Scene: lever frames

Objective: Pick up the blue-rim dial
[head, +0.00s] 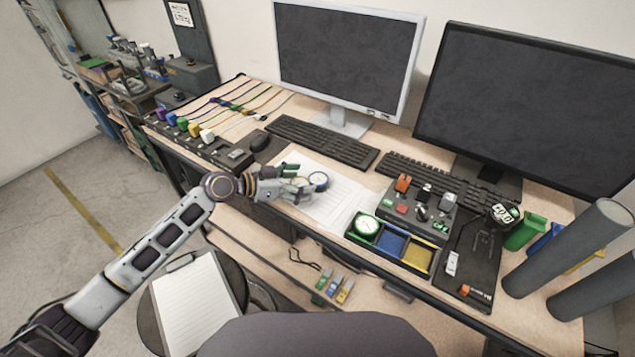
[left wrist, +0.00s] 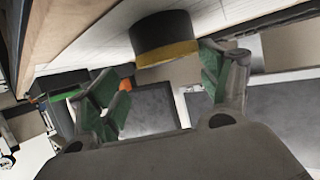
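In the left wrist view, a dark round body with a yellowish edge (left wrist: 165,40), apparently the dial, shows beyond and between the fingertips. The fingers of the gripper (left wrist: 158,82) are wide apart, with a gap seen on its left side; contact on the right cannot be told. My right gripper is not in view.
A green-rim dial (head: 366,226) lies in the green compartment of a tray (head: 392,246) with blue and yellow compartments. A dark control box (head: 418,210) stands behind the tray. Keyboards (head: 322,142) and monitors line the back. Grey cylinders (head: 570,247) stand at the right.

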